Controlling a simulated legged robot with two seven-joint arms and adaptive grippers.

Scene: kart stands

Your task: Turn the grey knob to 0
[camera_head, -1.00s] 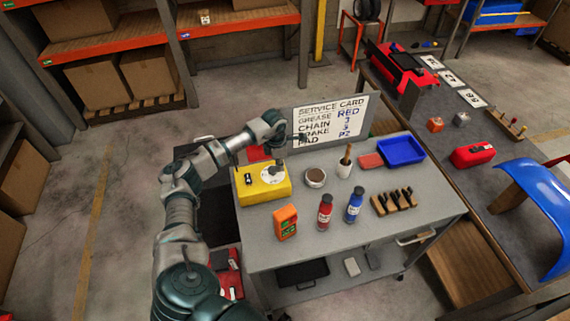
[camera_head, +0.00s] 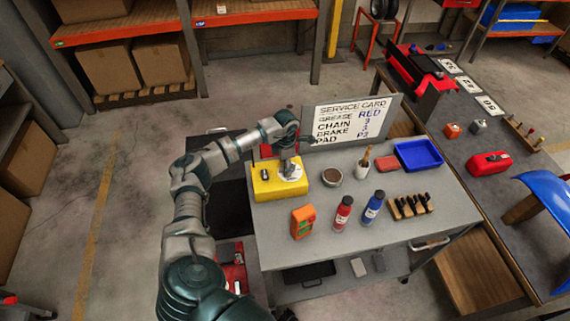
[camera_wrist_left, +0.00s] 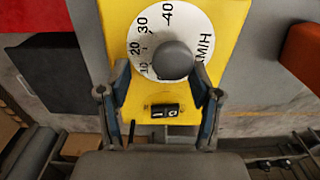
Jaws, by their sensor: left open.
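The yellow box (camera_head: 268,187) stands at the left end of the grey cart top. Its white dial (camera_wrist_left: 196,30) carries numbers such as 10, 20, 30 and 40. The round grey knob (camera_wrist_left: 173,60) sits at the dial's middle. A black switch (camera_wrist_left: 165,111) lies below the dial on the same face. My left gripper (camera_head: 288,172) is over the dial in the head view. In the wrist view its open fingers (camera_wrist_left: 165,80) stand on both sides of the knob; I cannot tell whether they touch it. The 0 mark is not visible. My right gripper is not in view.
The service card (camera_head: 348,122) stands behind the box. An orange meter (camera_head: 303,221), a red bottle (camera_head: 342,213), a blue bottle (camera_head: 373,207) and a brown-filled cup (camera_head: 332,177) stand on the cart (camera_head: 300,256) nearby. A blue tray (camera_head: 419,154) is at the back right.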

